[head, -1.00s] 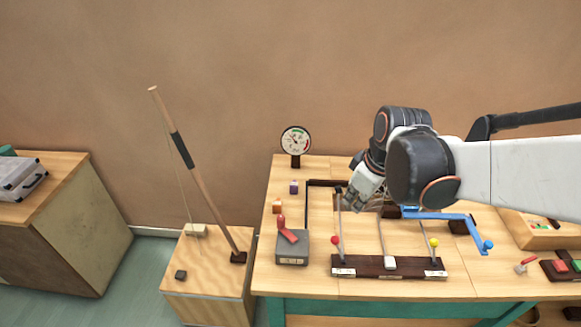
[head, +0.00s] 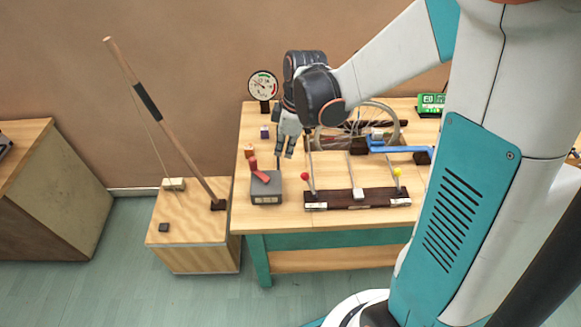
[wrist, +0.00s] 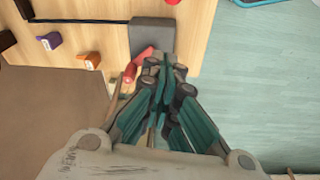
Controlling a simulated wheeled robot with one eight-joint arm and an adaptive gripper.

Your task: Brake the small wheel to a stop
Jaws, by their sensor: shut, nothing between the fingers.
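A spoked wheel (head: 391,113) stands on the table behind the lever board, partly hidden by my arm. One still view does not tell whether it turns. A grey box with a red lever (head: 258,169) sits at the table's left front; in the wrist view the grey box (wrist: 152,36) and its red handle lie just beyond my fingers. My gripper (head: 288,156) points down, left of the wheel and apart from it, above and behind the red-lever box. In the wrist view my gripper (wrist: 164,62) has its fingers together with nothing between them.
A dark board (head: 357,199) carries several upright levers with red, white and yellow ends. A blue crank (head: 400,149) lies beside the wheel. A dial gauge (head: 262,86), an orange block (head: 249,151) and a purple block (head: 265,132) stand left. A leaning pole (head: 165,125) rises from a low box.

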